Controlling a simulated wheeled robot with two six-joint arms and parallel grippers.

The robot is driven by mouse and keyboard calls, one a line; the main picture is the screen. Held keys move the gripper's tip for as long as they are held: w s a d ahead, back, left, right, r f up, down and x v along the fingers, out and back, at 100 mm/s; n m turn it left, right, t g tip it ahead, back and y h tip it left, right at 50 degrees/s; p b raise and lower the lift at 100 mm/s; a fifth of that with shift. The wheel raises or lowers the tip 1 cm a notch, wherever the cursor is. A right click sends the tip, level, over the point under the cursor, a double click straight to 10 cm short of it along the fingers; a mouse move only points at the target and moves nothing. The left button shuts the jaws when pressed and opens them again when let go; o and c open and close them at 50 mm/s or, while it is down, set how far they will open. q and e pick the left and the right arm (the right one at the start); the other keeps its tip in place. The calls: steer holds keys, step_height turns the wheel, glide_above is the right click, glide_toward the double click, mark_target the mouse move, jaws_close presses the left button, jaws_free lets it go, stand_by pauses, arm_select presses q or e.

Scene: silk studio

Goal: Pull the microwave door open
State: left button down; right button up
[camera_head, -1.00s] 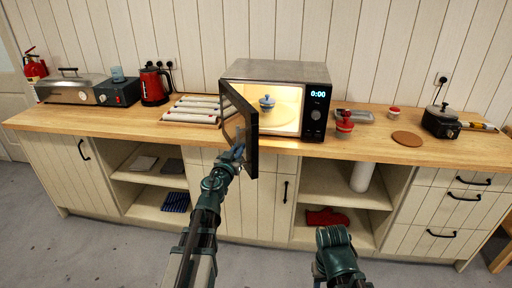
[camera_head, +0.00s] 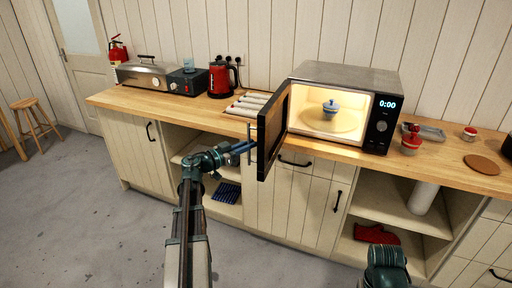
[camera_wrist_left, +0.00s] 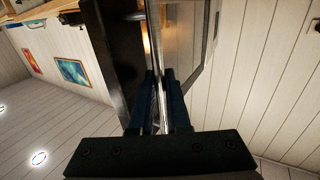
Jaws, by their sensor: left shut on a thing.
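The microwave (camera_head: 345,78) stands on the counter with its lit inside showing. Its dark door (camera_head: 273,132) is swung out on the left side, toward me. My left gripper (camera_head: 246,147) is at the outer face of the door, shut on the door's bar handle (camera_head: 253,140). In the left wrist view the two fingers (camera_wrist_left: 158,98) close around the thin upright handle, beside the dark door panel (camera_wrist_left: 186,45). A blue lidded pot (camera_head: 330,108) sits on the plate inside the microwave. Part of my right arm shows at the bottom right; its gripper is not visible.
On the wooden counter (camera_head: 160,103), a rack of white rolls (camera_head: 250,103), a red kettle (camera_head: 221,80) and a toaster-like appliance (camera_head: 188,82) stand left of the microwave. A red jar (camera_head: 410,141) stands to its right.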

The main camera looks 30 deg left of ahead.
arm_select(q)
steer(key=shift+a, duration=0.3)
steer(key=c, duration=0.9)
jaws_free()
steer(key=shift+w+d, duration=0.1)
steer(key=shift+w, duration=0.05)
steer(key=v, duration=1.4)
